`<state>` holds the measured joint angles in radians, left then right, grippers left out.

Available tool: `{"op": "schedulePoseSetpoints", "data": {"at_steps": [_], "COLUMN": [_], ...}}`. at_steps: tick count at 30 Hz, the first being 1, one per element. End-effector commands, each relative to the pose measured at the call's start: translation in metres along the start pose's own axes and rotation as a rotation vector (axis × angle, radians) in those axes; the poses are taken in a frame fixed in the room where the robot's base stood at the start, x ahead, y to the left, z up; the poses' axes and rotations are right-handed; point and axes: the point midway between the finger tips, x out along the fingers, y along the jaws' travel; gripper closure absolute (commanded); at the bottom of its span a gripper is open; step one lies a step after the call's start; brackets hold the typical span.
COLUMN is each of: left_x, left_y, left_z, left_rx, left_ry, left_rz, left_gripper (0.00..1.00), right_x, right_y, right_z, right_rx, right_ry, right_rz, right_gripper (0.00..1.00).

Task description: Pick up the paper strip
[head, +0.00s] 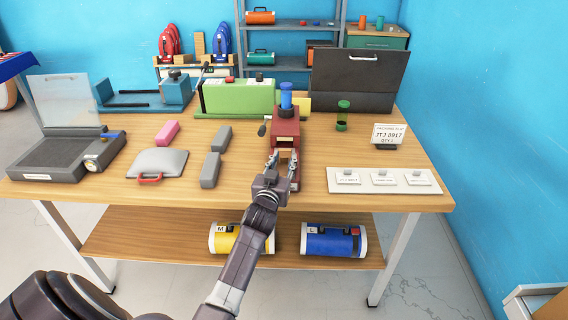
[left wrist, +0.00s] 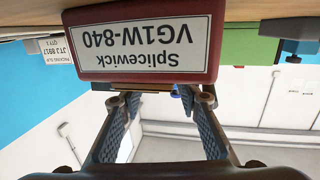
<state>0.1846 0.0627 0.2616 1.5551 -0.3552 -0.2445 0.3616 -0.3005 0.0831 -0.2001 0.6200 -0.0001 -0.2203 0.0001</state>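I cannot clearly pick out a separate paper strip in either view. A dark red box-shaped device (head: 286,127) stands at the middle of the table, with a blue-capped cylinder (head: 286,97) on or behind it. My left gripper (head: 283,158) is at its near end, fingers apart. In the left wrist view, which is upside down, the device (left wrist: 198,75) fills the upper middle, with a white label (left wrist: 145,45) reading "Splicewick VG1W-840". The open fingers (left wrist: 165,100) reach toward it, with nothing visibly gripped between them. My right gripper is not in view.
Grey blocks (head: 210,170) and a grey plate with a red handle (head: 157,162) lie left of my gripper. A packing slip card (head: 389,134) and a white tag tray (head: 410,188) are at the right. A green machine (head: 238,97) and black case (head: 357,100) stand behind.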

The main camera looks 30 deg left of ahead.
Motion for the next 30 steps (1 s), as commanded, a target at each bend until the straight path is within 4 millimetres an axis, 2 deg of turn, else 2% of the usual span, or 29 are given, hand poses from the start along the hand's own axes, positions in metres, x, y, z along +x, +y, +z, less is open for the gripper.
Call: {"op": "schedulePoseSetpoints", "data": {"at_steps": [1, 6, 20, 26, 30], "left_x": [0.000, 0.000, 0.000, -0.002, -0.003], "left_y": [0.000, 0.000, 0.000, 0.000, 0.000], "left_z": [0.000, 0.000, -0.005, -0.031, -0.065], "left_rx": [0.000, 0.000, 0.000, 0.001, 0.001], "left_ry": [0.000, -0.001, 0.001, 0.004, 0.007], "left_rz": [0.000, 0.000, 0.000, 0.001, 0.001], "left_gripper": [0.77, 0.95, 0.95, 0.95, 0.95], "right_x": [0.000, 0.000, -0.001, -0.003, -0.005], "right_y": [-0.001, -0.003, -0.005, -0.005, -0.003], "right_z": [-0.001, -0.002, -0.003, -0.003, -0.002], "right_rx": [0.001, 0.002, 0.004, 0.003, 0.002], "right_ry": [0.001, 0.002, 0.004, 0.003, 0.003], "right_rz": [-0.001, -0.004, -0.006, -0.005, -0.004], "right_gripper": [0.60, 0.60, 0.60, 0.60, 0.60]}}
